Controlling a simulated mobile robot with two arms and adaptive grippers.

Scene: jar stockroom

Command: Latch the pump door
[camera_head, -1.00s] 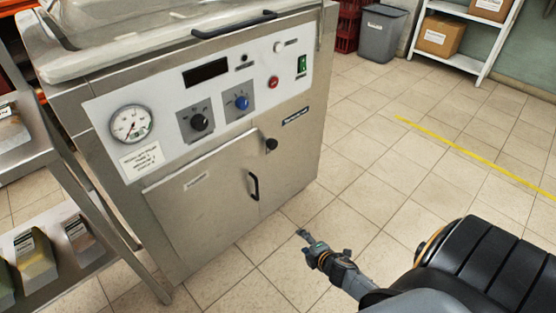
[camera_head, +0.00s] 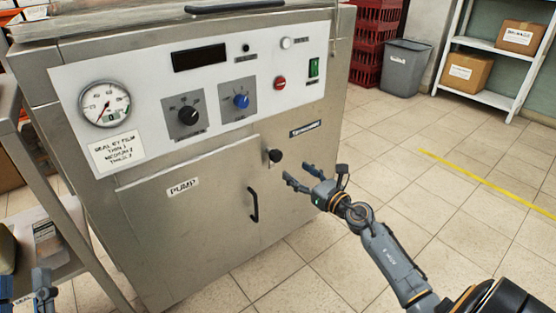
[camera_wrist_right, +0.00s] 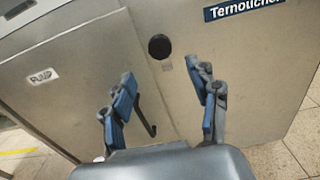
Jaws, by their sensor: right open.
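The pump door (camera_head: 190,225) is a grey steel panel marked PUMP, low on the machine's front, with a black bar handle (camera_head: 253,198) near its right edge. I cannot tell whether it sits fully flush. A round black latch knob (camera_head: 275,156) is on the frame just right of the door's upper corner. My right gripper (camera_head: 300,176) is open and empty, just right of and below the knob. In the right wrist view the knob (camera_wrist_right: 159,47) shows ahead, between and beyond the open fingers (camera_wrist_right: 167,100). My left gripper (camera_head: 25,290) is partly cut off at the lower left.
The machine's control panel (camera_head: 215,85) with gauge, dials and buttons is above the door. A steel shelf rack (camera_head: 70,225) stands close on the left. A grey bin (camera_head: 403,68), red crates (camera_head: 374,45) and a white shelf (camera_head: 490,75) are at the back right. The tiled floor on the right is clear.

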